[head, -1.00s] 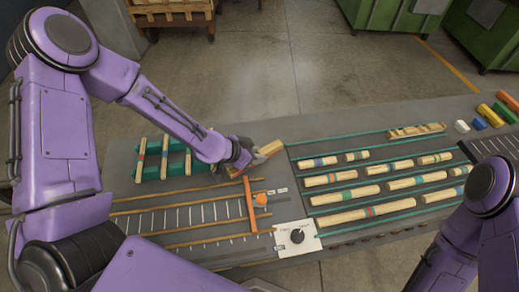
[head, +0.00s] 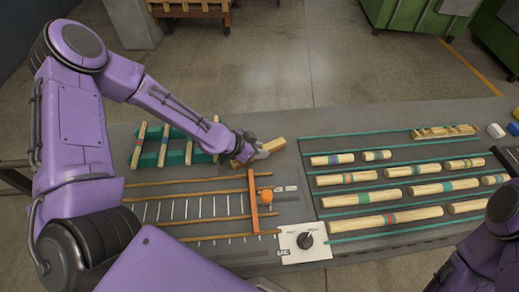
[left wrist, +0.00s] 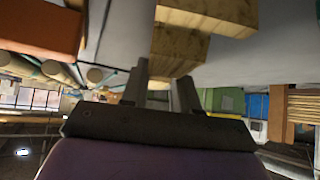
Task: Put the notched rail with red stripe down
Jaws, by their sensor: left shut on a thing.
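My left gripper (head: 252,151) is shut on a pale wooden piece (head: 271,146), above or at the grey bench between the green rack and the lined area. In the left wrist view the piece (left wrist: 180,42) shows stepped, block-like ends at the fingers (left wrist: 160,88). No red stripe shows on it; the gripper covers part of it. I cannot tell whether it touches the bench. A rail with a red stripe (head: 371,222) lies in the nearest row on the right. My right arm enters at bottom right, its gripper out of view.
A green rack (head: 176,157) holds several striped rods upper left. An orange crossbar (head: 253,203) with an orange knob (head: 266,196) stands over a ruled scale, near a white dial plate (head: 303,246). Striped rails lie in rows between green lines, with a notched wooden piece (head: 444,131) behind.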

